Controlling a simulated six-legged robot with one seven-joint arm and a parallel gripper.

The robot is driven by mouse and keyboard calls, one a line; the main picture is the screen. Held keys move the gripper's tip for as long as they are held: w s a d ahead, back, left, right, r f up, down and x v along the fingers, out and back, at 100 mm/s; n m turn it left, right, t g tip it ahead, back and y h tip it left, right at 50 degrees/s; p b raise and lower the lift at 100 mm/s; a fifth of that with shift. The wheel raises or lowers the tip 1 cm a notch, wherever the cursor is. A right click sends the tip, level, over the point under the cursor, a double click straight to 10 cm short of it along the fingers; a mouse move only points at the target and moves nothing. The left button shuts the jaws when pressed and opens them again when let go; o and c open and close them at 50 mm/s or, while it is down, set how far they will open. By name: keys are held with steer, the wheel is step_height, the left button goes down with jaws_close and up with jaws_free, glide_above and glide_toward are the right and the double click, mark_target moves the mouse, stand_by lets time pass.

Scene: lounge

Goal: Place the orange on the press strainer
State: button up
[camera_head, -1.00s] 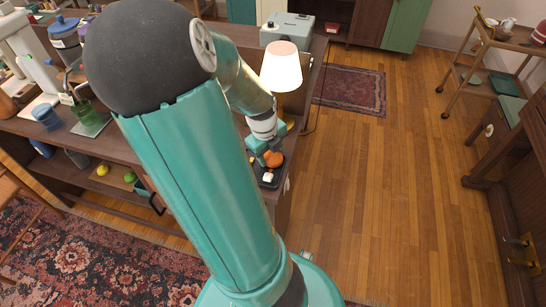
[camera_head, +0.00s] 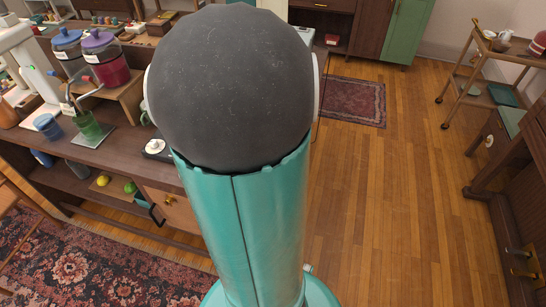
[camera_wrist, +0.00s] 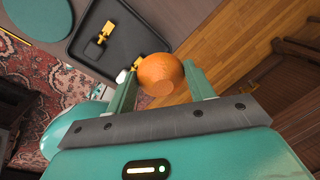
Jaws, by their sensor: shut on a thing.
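The orange (camera_wrist: 156,76) is round and sits between the two teal fingers of my gripper (camera_wrist: 160,70) in the wrist view. My gripper is shut on it and holds it above the counter edge. In the head view my arm hides the gripper and the orange. A small white round appliance (camera_head: 156,147) with a dark base stands on the counter just left of my arm. It may be the press; its strainer is too small to make out.
A black tray (camera_wrist: 90,64) with yellow pieces lies beyond the orange. The wooden floor (camera_head: 380,200) on the right is clear.

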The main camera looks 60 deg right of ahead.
steer(key=shift+s+r, duration=0.7)
steer(key=shift+s, duration=0.05)
steer(key=shift+s+a+r, duration=0.1)
steer(key=shift+s+r, duration=0.5)
steer(key=shift+r, duration=0.2)
steer(key=s+a+r, duration=0.1)
steer(key=s+r, duration=0.3)
steer(key=s, duration=0.5)
steer(key=shift+a, duration=0.25)
